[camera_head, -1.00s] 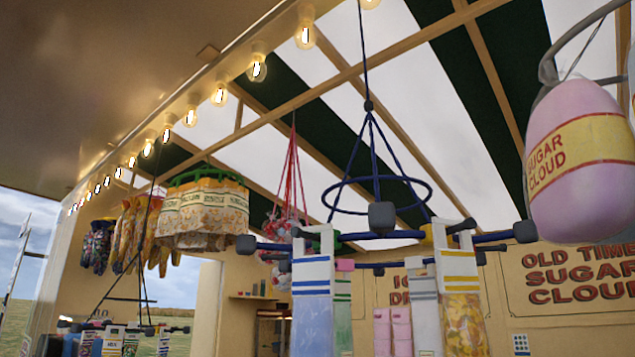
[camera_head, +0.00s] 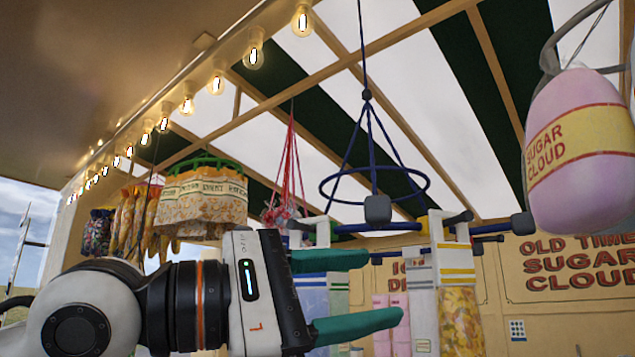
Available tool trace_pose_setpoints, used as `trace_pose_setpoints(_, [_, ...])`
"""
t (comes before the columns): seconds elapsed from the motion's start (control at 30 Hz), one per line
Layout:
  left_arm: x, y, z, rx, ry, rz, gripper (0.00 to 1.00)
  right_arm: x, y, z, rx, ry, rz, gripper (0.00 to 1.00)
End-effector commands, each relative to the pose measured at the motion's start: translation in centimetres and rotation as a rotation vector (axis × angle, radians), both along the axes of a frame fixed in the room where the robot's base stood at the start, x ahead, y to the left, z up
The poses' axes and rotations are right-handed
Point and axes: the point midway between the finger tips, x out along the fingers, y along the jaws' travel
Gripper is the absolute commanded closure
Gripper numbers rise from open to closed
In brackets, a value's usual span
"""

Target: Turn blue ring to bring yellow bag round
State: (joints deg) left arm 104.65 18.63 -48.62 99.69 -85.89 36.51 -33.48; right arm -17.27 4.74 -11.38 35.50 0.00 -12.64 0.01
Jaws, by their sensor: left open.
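The blue ring (camera_head: 330,197) hangs level from a dark cord and several blue stays in the upper middle of the head view. Below it, bars with dark end blocks carry hanging bags. The yellow bag (camera_head: 461,318) hangs at the right of this rack, with a white top striped in yellow. My left gripper (camera_head: 385,288) reaches in from the lower left. Its two green fingers are apart and point right, below the ring and left of the yellow bag. Nothing shows between them but bags behind. I cannot tell the depth between fingers and rack. My right gripper is not in view.
A blue-striped bag (camera_head: 312,284) hangs behind my fingers, partly hidden. A white bag (camera_head: 421,300) hangs left of the yellow one. A pink sugar cloud bag (camera_head: 578,195) hangs at the right. Another rack with orange-patterned bags (camera_head: 200,205) hangs at the left.

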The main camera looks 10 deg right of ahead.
Motion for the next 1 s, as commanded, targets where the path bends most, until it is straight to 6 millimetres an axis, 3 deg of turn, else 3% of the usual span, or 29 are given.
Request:
trace_pose_setpoints(0.1, [-1.0,0.4,2.8,0.163,-0.263,0.201,0.47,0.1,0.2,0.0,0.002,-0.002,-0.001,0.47])
trace_pose_setpoints(0.2, [-1.4,1.4,4.9,0.256,-0.417,0.349,0.47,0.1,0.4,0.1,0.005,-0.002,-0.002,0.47])
trace_pose_setpoints(0.4, [-2.1,3.1,7.7,0.348,-0.573,0.529,0.47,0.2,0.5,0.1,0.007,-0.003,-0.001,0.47])
trace_pose_setpoints(0.63, [-1.2,2.4,8.3,0.363,-0.591,0.558,0.47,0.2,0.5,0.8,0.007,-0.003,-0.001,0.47])
trace_pose_setpoints(1.0, [2.2,-2.1,8.1,0.362,-0.589,0.554,0.47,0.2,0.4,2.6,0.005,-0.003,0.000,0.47])
